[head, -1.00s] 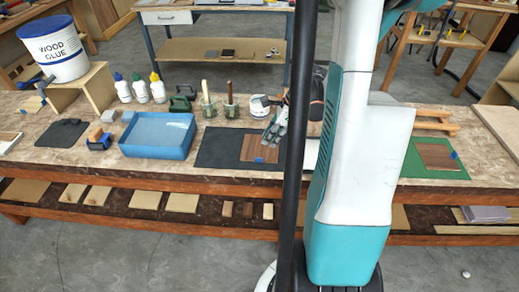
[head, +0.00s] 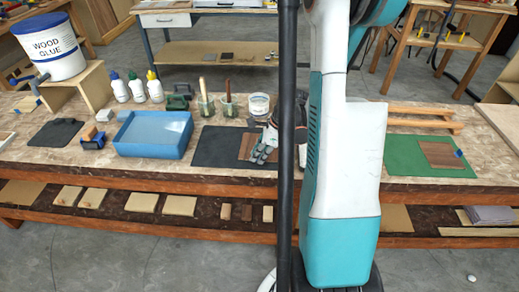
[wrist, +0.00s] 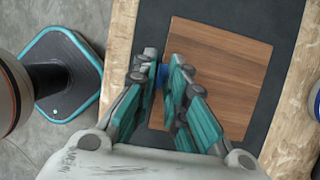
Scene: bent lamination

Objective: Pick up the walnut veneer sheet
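A brown walnut-toned veneer sheet (head: 246,148) lies on a dark mat (head: 213,146) on the bench. In the wrist view the sheet (wrist: 232,75) shows striped grain, and a blue tab (wrist: 162,75) is at its near edge. My gripper (head: 262,156) is down at the sheet in the head view and hides part of it. In the wrist view my gripper's fingers (wrist: 163,65) stand on either side of the tab with a narrow gap. I cannot tell whether they press on it. A similar brown sheet (head: 440,155) lies on a green mat (head: 405,150) to the right.
A blue tray (head: 152,135) stands left of the dark mat. Brush jars (head: 228,106) and a white tub (head: 258,105) stand behind the mat. Glue bottles (head: 136,88) are further left. My column and arm hide the bench's middle.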

